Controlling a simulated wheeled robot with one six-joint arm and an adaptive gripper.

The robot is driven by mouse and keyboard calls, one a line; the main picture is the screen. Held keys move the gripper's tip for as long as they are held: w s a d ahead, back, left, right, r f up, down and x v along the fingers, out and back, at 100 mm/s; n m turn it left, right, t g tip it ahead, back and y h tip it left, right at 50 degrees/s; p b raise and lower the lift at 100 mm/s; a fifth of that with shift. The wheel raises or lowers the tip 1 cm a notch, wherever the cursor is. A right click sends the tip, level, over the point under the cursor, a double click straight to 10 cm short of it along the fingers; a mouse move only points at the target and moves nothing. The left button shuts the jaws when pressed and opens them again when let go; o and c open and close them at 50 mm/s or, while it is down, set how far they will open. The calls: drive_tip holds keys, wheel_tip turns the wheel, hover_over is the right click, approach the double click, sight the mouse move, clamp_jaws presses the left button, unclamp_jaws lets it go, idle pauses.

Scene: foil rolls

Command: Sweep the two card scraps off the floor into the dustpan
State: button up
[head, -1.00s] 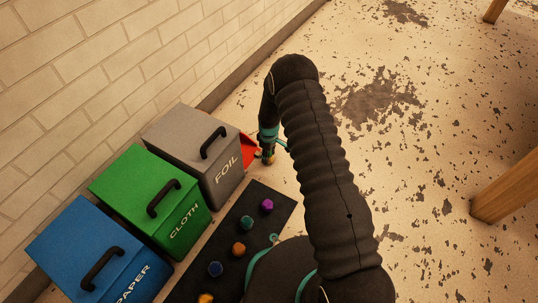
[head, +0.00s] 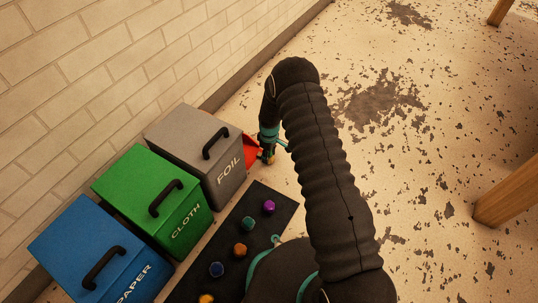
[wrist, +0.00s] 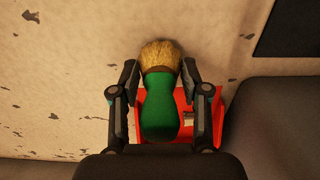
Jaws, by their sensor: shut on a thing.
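My gripper (wrist: 161,75) is shut on a hand brush with a green handle (wrist: 160,112) and tan bristles (wrist: 160,54). The red dustpan (wrist: 214,108) lies on the floor under and to the right of the brush in the wrist view, partly hidden by it and a finger. In the head view the dustpan (head: 250,148) shows as a red patch beside the foil bin, and my gripper (head: 267,155) is at its right edge. Small pale and dark marks show inside the pan; I cannot tell whether they are card scraps. No card scrap is clearly seen on the floor.
Grey FOIL (head: 187,140), green CLOTH (head: 140,185) and blue PAPER (head: 80,240) bins with black handles stand along the brick wall. A dark mat (head: 268,190) with several coloured knobs lies before them. Wooden legs (head: 508,195) stand at right. Speckled floor is open beyond my arm.

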sight(258, 153)
drive_tip(key=shift+w+a, duration=0.1)
drive_tip(key=shift+a, duration=0.05)
drive_tip(key=shift+w+a, duration=0.65)
drive_tip(key=shift+a, duration=0.25)
drive_tip(key=shift+w+a, duration=0.1)
drive_tip(key=shift+w+a+r, duration=0.15)
drive_tip(key=shift+w+a, duration=0.45)
drive_tip(key=shift+a, duration=0.25)
drive_tip(key=shift+w+a, duration=0.1)
drive_tip(key=shift+a, duration=0.05)
drive_tip(key=shift+w+a, duration=0.7)
drive_tip(key=shift+a, duration=0.25)
drive_tip(key=shift+s+d+r, duration=0.1)
drive_tip(key=shift+d, duration=0.05)
drive_tip(key=shift+s+d+r+p, duration=0.15)
drive_tip(key=shift+s+d+p, duration=0.25)
drive_tip(key=shift+d, duration=0.2)
drive_tip(key=shift+r, duration=0.1)
idle(0.4)
